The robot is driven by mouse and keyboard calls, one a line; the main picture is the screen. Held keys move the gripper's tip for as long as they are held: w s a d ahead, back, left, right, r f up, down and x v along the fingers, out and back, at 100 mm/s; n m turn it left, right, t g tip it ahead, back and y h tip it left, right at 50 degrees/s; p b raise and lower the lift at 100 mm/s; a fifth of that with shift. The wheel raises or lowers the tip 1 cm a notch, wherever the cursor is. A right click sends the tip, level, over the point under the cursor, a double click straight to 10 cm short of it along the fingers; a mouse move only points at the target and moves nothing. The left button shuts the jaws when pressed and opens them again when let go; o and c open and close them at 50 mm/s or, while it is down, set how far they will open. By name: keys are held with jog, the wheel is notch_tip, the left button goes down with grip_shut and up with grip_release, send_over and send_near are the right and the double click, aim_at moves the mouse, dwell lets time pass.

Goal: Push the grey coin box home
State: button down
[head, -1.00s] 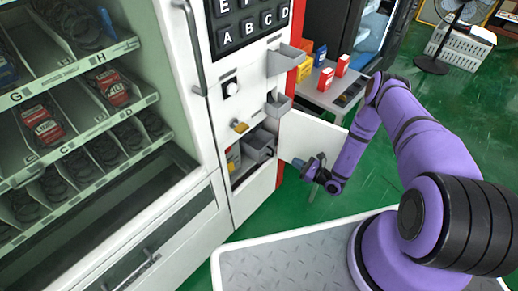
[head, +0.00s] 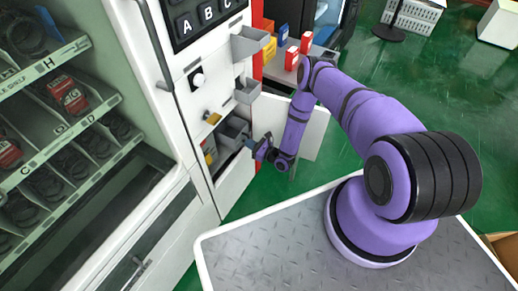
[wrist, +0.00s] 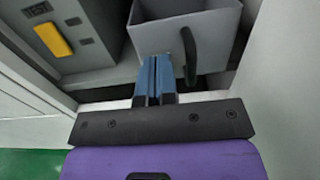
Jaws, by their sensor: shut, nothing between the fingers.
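The grey coin box (head: 231,130) sits in the open lower compartment of the vending machine. In the wrist view the coin box (wrist: 212,72) shows its front face, its open top and a dark curved handle (wrist: 189,56) on the right part of the front. My gripper (head: 249,143) is at the compartment opening, just in front of the box. In the wrist view its blue fingers (wrist: 154,62) are shut together and empty, overlapping the lower left of the box front. I cannot tell whether they touch it.
A grey unit with a yellow switch (wrist: 53,40) stands left of the box. The open white compartment door (head: 308,130) is behind my arm. Two grey trays (head: 249,42) jut out above the compartment. A table with small boxes (head: 291,58) stands behind.

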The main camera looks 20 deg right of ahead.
aim_at(239, 139)
jog(key=shift+x, duration=1.7)
jog(key=shift+x, duration=3.25)
jog(key=shift+d, duration=0.1)
